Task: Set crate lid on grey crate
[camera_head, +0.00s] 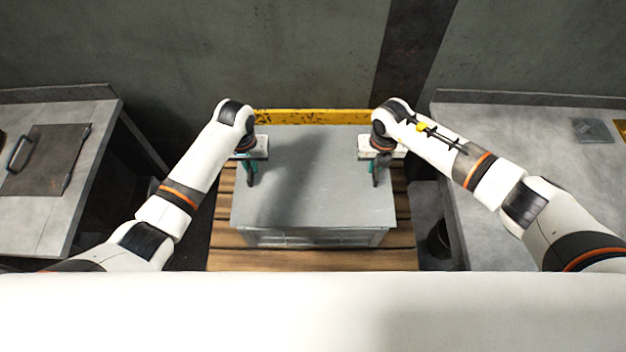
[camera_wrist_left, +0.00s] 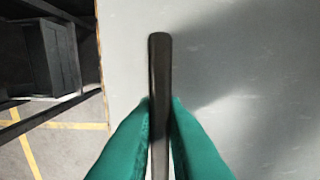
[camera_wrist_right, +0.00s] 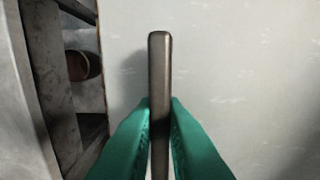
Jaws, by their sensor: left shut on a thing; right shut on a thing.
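The grey crate lid (camera_head: 320,190) is a flat panel that lies over the grey crate (camera_head: 345,238), whose front wall shows below the lid's front edge. Whether the lid touches the crate's rim all round I cannot tell. My left gripper (camera_head: 250,175) is shut on a dark bar handle (camera_wrist_left: 160,75) at the lid's left side. My right gripper (camera_head: 376,175) is shut on a matching handle (camera_wrist_right: 159,75) at the lid's right side. The lid's surface also shows in the left wrist view (camera_wrist_left: 250,60) and the right wrist view (camera_wrist_right: 240,60).
The crate stands on a wooden slatted pallet (camera_head: 310,260), with a yellow rail (camera_head: 310,116) behind. A grey bench (camera_head: 50,190) with a dark plate (camera_head: 45,160) stands left, another grey bench (camera_head: 530,140) right. Dark floor gaps lie on both sides.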

